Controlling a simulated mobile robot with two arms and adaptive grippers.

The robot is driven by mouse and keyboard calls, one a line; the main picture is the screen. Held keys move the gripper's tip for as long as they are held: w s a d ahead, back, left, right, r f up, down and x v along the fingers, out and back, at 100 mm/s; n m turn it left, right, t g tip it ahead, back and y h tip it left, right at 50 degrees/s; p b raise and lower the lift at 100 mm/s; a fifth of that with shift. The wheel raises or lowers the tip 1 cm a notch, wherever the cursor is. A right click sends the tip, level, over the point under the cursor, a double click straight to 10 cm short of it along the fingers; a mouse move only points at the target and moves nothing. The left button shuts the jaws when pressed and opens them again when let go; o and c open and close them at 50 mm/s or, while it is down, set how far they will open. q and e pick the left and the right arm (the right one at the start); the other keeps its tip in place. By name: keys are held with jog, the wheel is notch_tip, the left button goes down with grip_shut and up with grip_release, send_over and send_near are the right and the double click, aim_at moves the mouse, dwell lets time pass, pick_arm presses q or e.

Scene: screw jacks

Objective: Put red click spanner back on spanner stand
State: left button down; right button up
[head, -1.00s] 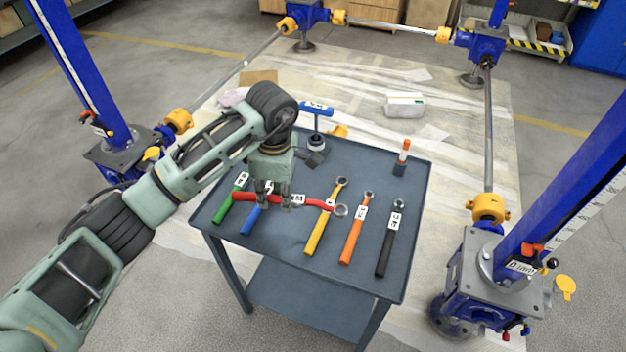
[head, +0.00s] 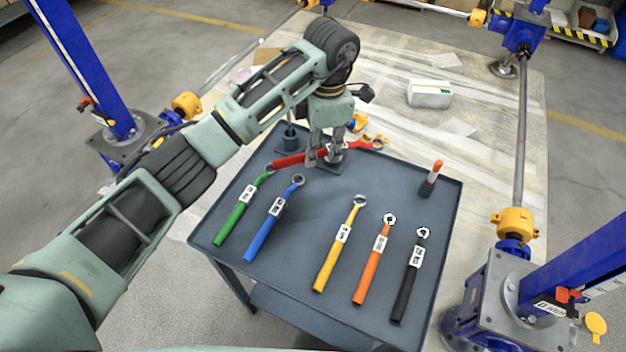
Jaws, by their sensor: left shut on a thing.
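The red click spanner (head: 291,159) is held level in my left gripper (head: 322,158), which is shut on its handle above the back edge of the grey table. The spanner points left to right, and its right end (head: 376,143) reaches past the gripper near a yellow part. Just behind and below the gripper is a metal post on a dark square base (head: 334,164). A second small dark stand (head: 290,139) is at the table's back left corner. I cannot tell surely which is the spanner stand, as the gripper partly hides the post. My right gripper is not in view.
On the grey table (head: 310,200) lie green (head: 236,220), blue (head: 272,219), yellow (head: 337,246), orange (head: 371,267) and black (head: 408,279) spanners. A blue screw jack (head: 512,285) stands right of the table.

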pick_arm(q)
jog(key=p, duration=0.3)
send_near(275, 202)
jog(key=d, duration=0.2)
jog(key=shift+a+f, duration=1.2)
jog(key=shift+a, duration=0.05)
notch_tip(275, 202, down, 3)
jog(key=shift+f+p, duration=0.1)
jog(key=shift+p, duration=0.4)
jog(key=shift+f, duration=0.6)
jog(key=c, duration=1.6)
grip_release()
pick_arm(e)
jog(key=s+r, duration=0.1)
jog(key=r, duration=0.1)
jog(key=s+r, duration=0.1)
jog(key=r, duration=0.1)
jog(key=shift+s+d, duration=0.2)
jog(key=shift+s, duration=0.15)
